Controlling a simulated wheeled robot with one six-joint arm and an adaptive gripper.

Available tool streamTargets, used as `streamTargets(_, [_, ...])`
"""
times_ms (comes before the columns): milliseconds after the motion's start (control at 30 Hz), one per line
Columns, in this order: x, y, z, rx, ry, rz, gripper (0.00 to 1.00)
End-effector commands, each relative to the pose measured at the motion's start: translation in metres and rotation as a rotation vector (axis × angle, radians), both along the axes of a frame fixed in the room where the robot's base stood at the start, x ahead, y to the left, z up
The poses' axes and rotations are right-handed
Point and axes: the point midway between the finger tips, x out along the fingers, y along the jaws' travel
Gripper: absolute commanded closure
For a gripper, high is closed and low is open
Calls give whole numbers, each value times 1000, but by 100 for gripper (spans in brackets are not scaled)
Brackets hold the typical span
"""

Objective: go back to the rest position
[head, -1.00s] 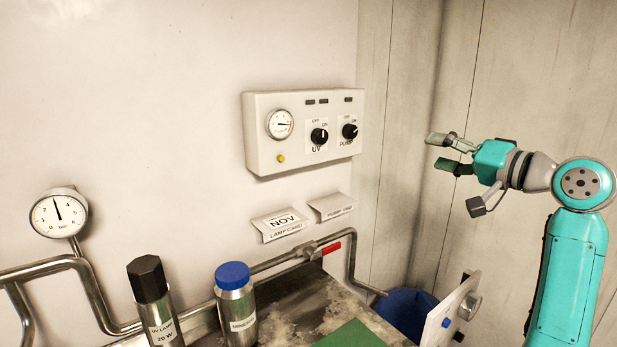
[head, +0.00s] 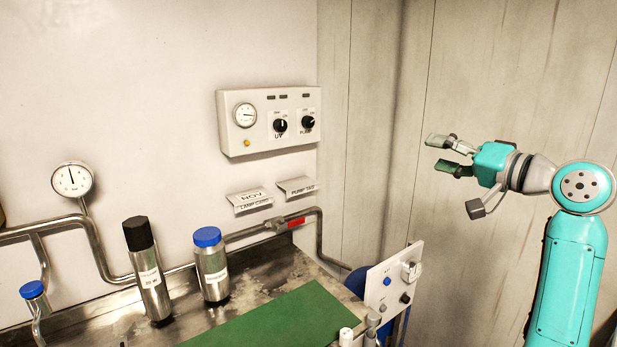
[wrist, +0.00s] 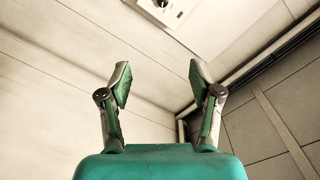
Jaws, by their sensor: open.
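My gripper (head: 447,157) is open and empty, held in the air at the right, in front of the panelled wall. In the wrist view my gripper (wrist: 160,85) shows its two fingers spread wide with nothing between them. The control box (head: 266,146) with a gauge and two knobs is on the wall to the left of my gripper, well apart from it. Part of the control box also shows at the top of the wrist view (wrist: 185,8).
A steel counter (head: 180,322) holds a green mat (head: 270,322), a black-capped cylinder (head: 148,275) and a blue-capped cylinder (head: 211,268). A white panel with knobs (head: 393,285) stands at the counter's right end. Pipes and a pressure gauge (head: 72,180) run along the wall. Air around my gripper is free.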

Motion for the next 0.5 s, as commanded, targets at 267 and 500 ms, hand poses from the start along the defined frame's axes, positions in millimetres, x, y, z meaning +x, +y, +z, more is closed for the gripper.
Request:
streamTargets(267, [5, 2, -32, 15, 7, -26, 36])
streamTargets(500, [8, 3, -75, 32, 13, -67, 36])
